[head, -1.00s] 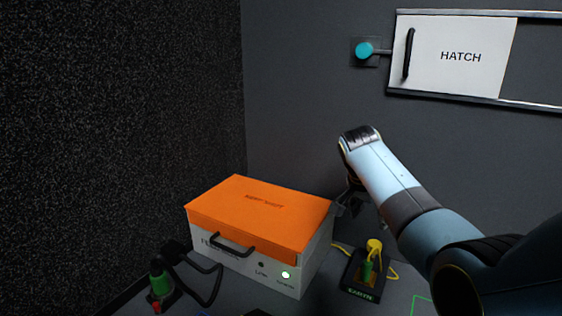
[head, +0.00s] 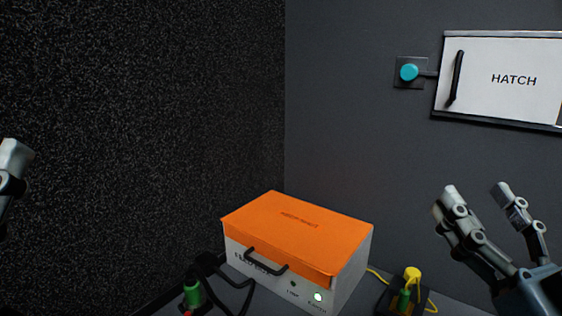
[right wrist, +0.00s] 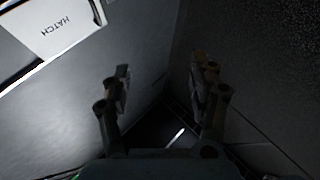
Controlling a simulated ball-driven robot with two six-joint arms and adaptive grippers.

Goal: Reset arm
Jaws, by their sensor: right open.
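My right gripper (head: 478,200) is raised at the lower right of the head view, its two fingers spread apart with nothing between them. It hangs in the air in front of the grey wall, below the white hatch. In the right wrist view the same gripper (right wrist: 160,85) is open and empty. Part of my left gripper (head: 12,170) shows at the left edge of the head view; most of it is cut off, so its opening cannot be told.
An orange-lidded white box (head: 297,228) with a black handle and a lit green light stands at the lower middle. Beside it are a green connector (head: 194,292) and a yellow-green plug (head: 411,280) with cables. The wall holds a teal knob (head: 409,72) and the hatch (head: 510,80).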

